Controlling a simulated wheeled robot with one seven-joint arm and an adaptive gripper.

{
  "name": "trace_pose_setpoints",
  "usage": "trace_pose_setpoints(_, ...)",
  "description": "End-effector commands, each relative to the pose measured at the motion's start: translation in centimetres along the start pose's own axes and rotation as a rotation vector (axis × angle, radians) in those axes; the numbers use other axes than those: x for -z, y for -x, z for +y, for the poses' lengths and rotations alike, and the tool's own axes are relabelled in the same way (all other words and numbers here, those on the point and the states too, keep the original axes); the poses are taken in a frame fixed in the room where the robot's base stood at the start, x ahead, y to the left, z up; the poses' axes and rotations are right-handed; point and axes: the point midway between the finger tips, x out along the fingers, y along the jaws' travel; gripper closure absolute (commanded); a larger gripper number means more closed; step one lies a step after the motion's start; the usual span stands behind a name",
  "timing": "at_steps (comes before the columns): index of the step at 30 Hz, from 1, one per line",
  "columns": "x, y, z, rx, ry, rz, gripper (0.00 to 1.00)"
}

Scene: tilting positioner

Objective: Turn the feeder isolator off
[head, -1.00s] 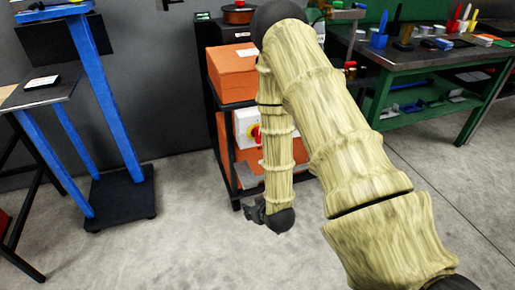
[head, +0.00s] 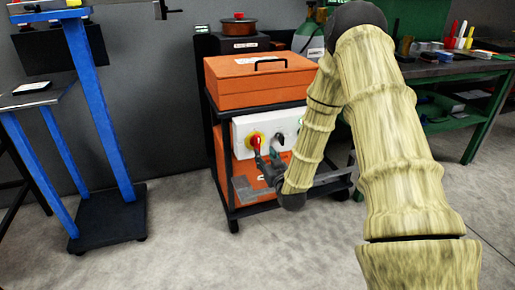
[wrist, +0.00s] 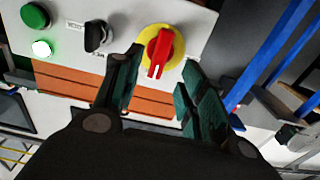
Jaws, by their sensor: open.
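The feeder isolator is a red rotary handle on a yellow round plate (wrist: 160,50), set on a pale control panel (head: 242,128). In the head view the isolator (head: 254,141) is at the panel's left part. My gripper (wrist: 160,82) is open, its two dark green fingers pointing at the panel, one on each side below the red handle. In the wrist view the handle lies between and just beyond the fingertips, and I see no clear contact. In the head view my gripper (head: 267,162) is just below and in front of the isolator.
The panel also bears a black selector knob (wrist: 97,36), a green button (wrist: 36,15) and a lit lamp (wrist: 41,48). It is on an orange cabinet (head: 258,84) in a black cart. A blue stand (head: 100,110) is at left, a green bench (head: 480,125) at right.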

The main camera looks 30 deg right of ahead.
Motion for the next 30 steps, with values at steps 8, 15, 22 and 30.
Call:
trace_pose_setpoints(8, -0.1, -4.6, 0.0, 0.001, 0.001, 0.001, 0.59)
trace_pose_setpoints(15, -0.1, -7.7, -0.1, 0.001, 0.001, 0.0, 0.59)
trace_pose_setpoints(22, -0.1, -8.8, 0.0, 0.001, 0.0, -0.002, 0.59)
trace_pose_setpoints(30, -0.1, -8.9, -0.1, 0.001, 0.0, -0.002, 0.59)
